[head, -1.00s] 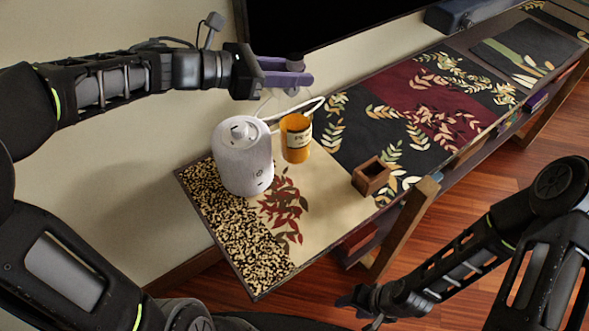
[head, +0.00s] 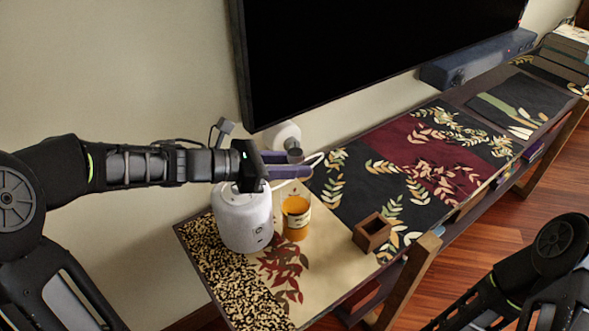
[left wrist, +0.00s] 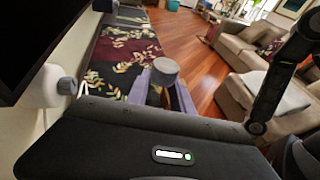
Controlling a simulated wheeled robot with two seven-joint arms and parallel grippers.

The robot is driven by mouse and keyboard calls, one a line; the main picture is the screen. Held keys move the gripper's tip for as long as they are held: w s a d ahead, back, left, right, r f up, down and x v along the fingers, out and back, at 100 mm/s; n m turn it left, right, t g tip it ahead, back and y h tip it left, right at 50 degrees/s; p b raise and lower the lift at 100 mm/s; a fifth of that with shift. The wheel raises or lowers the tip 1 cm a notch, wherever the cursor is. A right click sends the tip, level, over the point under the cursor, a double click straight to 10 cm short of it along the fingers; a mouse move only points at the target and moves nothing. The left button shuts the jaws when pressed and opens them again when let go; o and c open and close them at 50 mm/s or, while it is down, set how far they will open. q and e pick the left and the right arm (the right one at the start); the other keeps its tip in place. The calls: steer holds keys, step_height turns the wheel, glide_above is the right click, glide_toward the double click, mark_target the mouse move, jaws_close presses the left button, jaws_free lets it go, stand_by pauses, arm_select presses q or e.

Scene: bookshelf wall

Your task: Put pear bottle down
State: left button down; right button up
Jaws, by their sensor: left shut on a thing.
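The pear bottle (head: 296,218) has a clear upper part, an amber lower part with a pale label, and a grey cap. My left gripper (head: 290,171) is shut on its upper part, the purple fingers just under the cap. The bottle hangs upright, its base at or very near the cream part of the cabinet top (head: 335,262); I cannot tell whether it touches. In the left wrist view the cap (left wrist: 165,70) shows between the fingers. My right arm enters at the lower right, its gripper out of view.
A white speaker (head: 243,222) stands close left of the bottle. A small wooden box (head: 372,232) is to its right. A television (head: 350,60) and a white round device (head: 283,134) with a cable are behind. The dark leaf-patterned surface (head: 350,185) beyond is mostly clear.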

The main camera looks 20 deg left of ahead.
arm_select(q)
steer(key=shift+f, duration=0.6)
steer(key=shift+f+b, duration=0.25)
steer(key=shift+b, duration=0.1)
steer(key=c, duration=1.1)
jaws_free()
steer(key=shift+r+p, duration=0.2)
steer(key=shift+p, duration=0.15)
steer(key=b+v, duration=0.1)
steer(key=v, duration=1.1)
steer(key=shift+s, duration=0.1)
